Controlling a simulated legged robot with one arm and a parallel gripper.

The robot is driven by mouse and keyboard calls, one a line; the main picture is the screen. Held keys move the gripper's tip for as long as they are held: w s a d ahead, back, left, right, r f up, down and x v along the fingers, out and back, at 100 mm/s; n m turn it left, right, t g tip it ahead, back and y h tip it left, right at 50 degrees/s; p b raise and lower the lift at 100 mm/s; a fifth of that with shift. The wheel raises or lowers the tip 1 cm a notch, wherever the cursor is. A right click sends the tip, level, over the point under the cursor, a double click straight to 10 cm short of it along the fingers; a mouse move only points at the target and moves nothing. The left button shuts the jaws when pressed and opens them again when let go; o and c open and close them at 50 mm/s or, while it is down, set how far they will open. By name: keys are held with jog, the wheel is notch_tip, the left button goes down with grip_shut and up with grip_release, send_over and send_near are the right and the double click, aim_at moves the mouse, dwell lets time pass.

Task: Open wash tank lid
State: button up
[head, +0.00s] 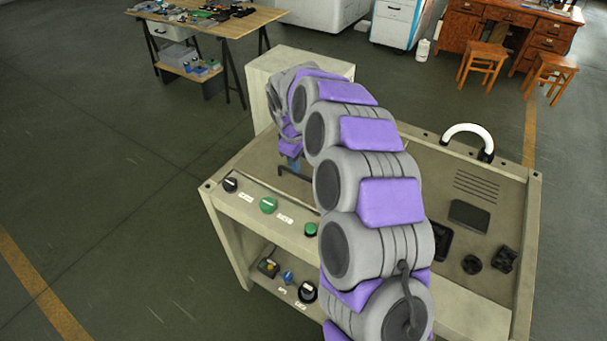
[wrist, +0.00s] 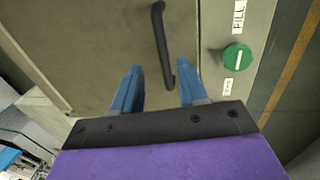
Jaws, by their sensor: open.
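The wash tank lid (wrist: 85,40) is a flat grey-brown panel lying shut and level in the top of a beige cabinet. Its black bar handle (wrist: 160,45) stands on it and also shows in the head view (head: 296,173), partly behind my arm. My gripper (wrist: 158,88) has two blue fingers, open and apart. In the wrist view the near end of the handle lies between the fingertips, closer to the right finger. I cannot tell whether either finger touches it. In the head view my arm hides most of the gripper and part of the lid.
A green knob (wrist: 237,56) labelled FILL sits right of the lid; the cabinet front carries more knobs. A white curved spout (head: 468,133) rises at the cabinet's right. A beige box (head: 320,68) stands behind. A wooden workbench (head: 205,22) is at the back left. Floor at left is clear.

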aim_at(301, 175)
jog(key=f, duration=0.1)
jog(key=a+f, duration=0.1)
jog(key=f, duration=0.1)
jog(key=f+b, duration=0.1)
jog(key=f, duration=0.1)
jog(key=shift+w+a, duration=0.15)
jog(key=shift+w, duration=0.25)
jog(key=shift+w+d+f, duration=0.1)
jog(key=shift+d+f, duration=0.5)
jog(key=shift+f, duration=0.05)
jog(key=shift+d+f, duration=0.15)
jog(key=shift+d, duration=0.4)
jog(key=shift+a, duration=0.4)
jog(key=shift+c, duration=0.3)
jog(key=shift+a+f, duration=0.1)
jog(key=shift+a, duration=0.35)
jog(key=c, duration=0.3)
jog(key=shift+d, duration=0.5)
grip_shut()
jog(key=shift+a, duration=0.1)
